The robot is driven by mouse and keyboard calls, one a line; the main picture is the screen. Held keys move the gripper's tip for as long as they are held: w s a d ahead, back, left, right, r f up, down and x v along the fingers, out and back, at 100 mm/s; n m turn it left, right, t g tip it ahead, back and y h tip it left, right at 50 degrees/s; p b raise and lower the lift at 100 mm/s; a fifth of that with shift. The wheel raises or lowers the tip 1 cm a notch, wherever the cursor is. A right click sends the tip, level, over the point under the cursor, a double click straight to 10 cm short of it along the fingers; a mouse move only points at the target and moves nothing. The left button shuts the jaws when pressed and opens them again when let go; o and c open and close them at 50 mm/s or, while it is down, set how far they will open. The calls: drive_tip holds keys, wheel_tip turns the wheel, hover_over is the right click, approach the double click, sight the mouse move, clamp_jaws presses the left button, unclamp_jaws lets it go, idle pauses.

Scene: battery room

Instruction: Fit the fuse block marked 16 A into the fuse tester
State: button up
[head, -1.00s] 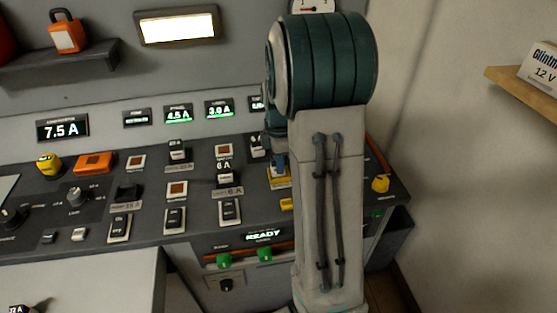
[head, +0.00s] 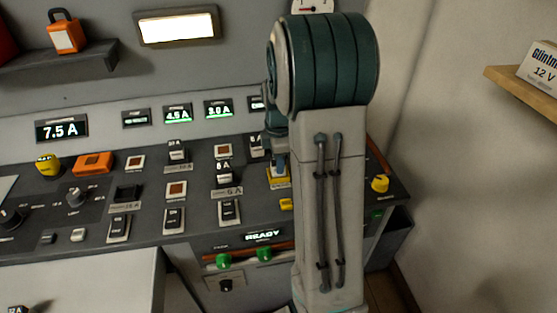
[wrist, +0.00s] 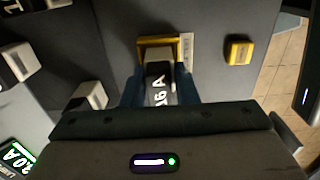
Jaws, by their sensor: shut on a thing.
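The black fuse block (wrist: 159,84) reads 16 A in white in the wrist view. My gripper (wrist: 161,88) is shut on it, with one blue finger on each side. The block's far end meets the yellow-framed socket (wrist: 158,41), which looks like the fuse tester. I cannot tell how deep the block sits in it. In the head view my gripper (head: 277,160) points down at the yellow frame (head: 278,183), at the right part of the console. My arm partly hides that spot, and the block does not show clearly there.
A yellow button (wrist: 239,50) is beside the socket; it also shows in the head view (head: 286,204). Several black fuse blocks stand in console sockets to the left, one marked 6 A (head: 223,171). A yellow knob (head: 380,184) is at the right. A display (head: 264,235) reads READY.

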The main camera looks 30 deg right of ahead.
drive_tip(key=shift+f+b, duration=0.4)
drive_tip(key=shift+f, duration=0.2)
drive_tip(key=o, duration=0.8)
drive_tip(key=shift+c, duration=0.2)
drive_tip(key=shift+r, duration=0.1)
drive_tip(key=shift+r+p, duration=4)
drive_tip(key=shift+r, duration=1.45)
drive_tip(key=s+a+r+m+t, duration=0.1)
drive_tip(key=s+a+r+m, duration=0.2)
drive_tip(key=s+a+m, duration=0.4)
drive_tip(key=s+a+r+m+t, duration=0.2)
drive_tip(key=s+a+r+m, duration=0.2)
drive_tip(key=s+a+m, duration=0.3)
drive_tip(key=s, duration=0.5)
drive_tip(key=shift+s+r+m, duration=0.15)
drive_tip(key=shift+m, duration=0.25)
